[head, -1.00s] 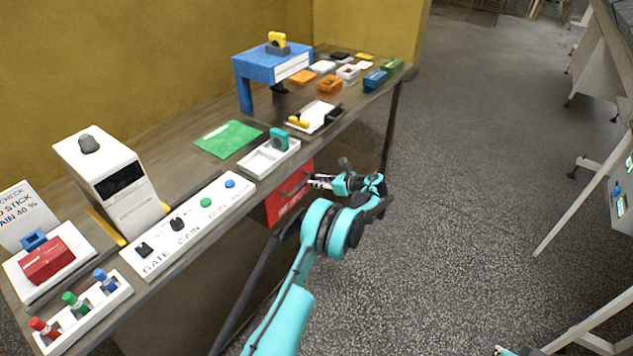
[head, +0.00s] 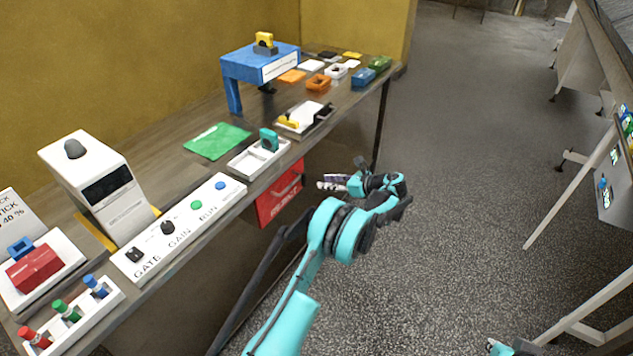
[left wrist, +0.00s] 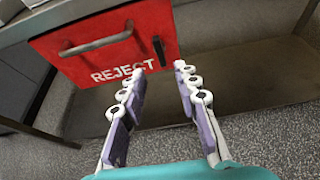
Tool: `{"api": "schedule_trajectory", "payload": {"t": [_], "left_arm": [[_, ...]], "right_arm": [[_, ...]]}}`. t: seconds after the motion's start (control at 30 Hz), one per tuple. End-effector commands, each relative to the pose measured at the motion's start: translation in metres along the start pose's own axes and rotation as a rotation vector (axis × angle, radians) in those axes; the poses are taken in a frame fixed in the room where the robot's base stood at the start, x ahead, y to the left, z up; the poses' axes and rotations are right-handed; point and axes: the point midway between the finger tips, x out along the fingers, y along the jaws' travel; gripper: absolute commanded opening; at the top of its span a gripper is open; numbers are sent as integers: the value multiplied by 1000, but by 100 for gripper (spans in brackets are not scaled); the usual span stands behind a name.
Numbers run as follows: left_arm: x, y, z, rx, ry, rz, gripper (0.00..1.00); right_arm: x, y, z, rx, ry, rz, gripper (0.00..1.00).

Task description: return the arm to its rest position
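My left arm comes in from the bottom of the head view. Its gripper (head: 330,183) is in the air off the front edge of the table, beside the red reject drawer (head: 279,196). In the left wrist view my left gripper (left wrist: 160,100) is open, with its two fingers well apart and nothing between them. The red drawer front (left wrist: 100,48), lettered REJECT, lies beyond the fingertips with its bar handle, and I see no contact. A small part of my right arm shows at the bottom right of the head view; its gripper state cannot be made out.
The table (head: 150,165) holds a white control panel (head: 180,228), a white machine (head: 98,185), a green mat (head: 217,141), a white tray (head: 245,165) and a blue stand (head: 262,60). A dark leg stands near the gripper. Open floor (head: 460,170) lies to the right.

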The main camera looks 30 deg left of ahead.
Motion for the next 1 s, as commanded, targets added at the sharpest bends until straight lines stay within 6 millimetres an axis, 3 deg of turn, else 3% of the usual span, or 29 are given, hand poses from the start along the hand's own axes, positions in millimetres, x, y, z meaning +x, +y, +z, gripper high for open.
{"api": "schedule_trajectory", "payload": {"t": [0.2, 0.73, 0.87, 1.0], "left_arm": [[-21, 0, 0, -1, 0, 0, 31], [-23, 0, 2, -5, 3, -1, 31], [-30, 5, 16, -56, 41, -19, 31], [-50, 22, 46, -200, 149, -57, 31]], "right_arm": [[0, 0, 0, 0, 0, 0, 0], [0, 0, 0, 0, 0, 0, 0], [0, 0, 0, 0, 0, 0, 0], [0, 0, 0, 0, 0, 0, 0]]}}
